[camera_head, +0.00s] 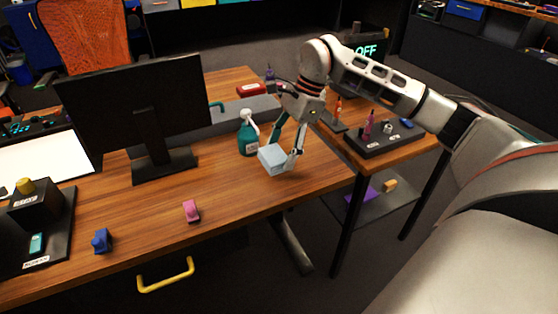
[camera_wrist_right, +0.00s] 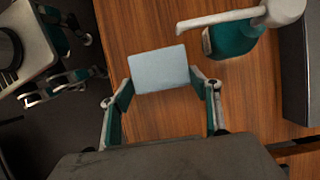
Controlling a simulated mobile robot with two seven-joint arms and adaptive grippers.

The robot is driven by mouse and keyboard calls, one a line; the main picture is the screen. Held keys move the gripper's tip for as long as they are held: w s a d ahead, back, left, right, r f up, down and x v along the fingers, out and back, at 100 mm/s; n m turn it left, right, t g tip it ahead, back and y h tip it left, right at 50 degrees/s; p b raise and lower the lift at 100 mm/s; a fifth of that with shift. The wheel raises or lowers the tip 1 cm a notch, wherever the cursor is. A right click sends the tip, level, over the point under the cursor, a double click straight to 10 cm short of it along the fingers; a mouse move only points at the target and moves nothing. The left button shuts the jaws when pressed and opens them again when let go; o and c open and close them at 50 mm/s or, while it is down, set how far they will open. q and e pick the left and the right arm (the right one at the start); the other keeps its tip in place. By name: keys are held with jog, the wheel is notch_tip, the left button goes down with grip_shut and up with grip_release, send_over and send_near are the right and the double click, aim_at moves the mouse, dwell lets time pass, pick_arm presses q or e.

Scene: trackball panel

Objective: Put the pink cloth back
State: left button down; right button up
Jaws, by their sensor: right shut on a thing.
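No plainly pink cloth shows. A small pink object (camera_head: 191,211) stands on the wooden desk (camera_head: 235,200) near its front edge; I cannot tell if it is cloth. My right gripper (camera_head: 282,151) is shut on a pale blue block-like thing (camera_head: 272,158), at the desk's right end. In the right wrist view this pale thing (camera_wrist_right: 160,68) sits between the teal finger pads. I cannot tell whether it touches the desk. What looks like my left gripper (camera_wrist_right: 92,56) shows at the upper left of the wrist view, fingers apart and empty, beyond the desk edge.
A teal spray bottle (camera_head: 248,138) stands close beside the held thing. A monitor (camera_head: 135,100), a blue object (camera_head: 101,240) and a dark panel (camera_head: 52,225) are on the desk. A side table carries a black tool stand (camera_head: 385,139). The desk's front middle is mostly clear.

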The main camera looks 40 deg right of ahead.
aim_at(283, 151)
jog(key=shift+w+a, duration=0.1)
jog(key=shift+a, duration=0.25)
jog(key=shift+f, duration=0.15)
notch_tip(283, 151, down, 3)
jog(key=shift+f+b, duration=0.2)
jog(key=shift+b, duration=0.25)
jog(key=shift+r, duration=0.1)
jog(key=o, duration=1.1)
pick_arm(q)
jog(key=shift+w+d+r, duration=0.15)
jog(key=shift+w+r, duration=0.05)
jog(key=shift+w, duration=0.1)
pick_arm(e)
jog(key=shift+o, duration=0.2)
pick_arm(q)
jog(key=shift+s+f, duration=0.1)
jog(key=shift+s, duration=0.05)
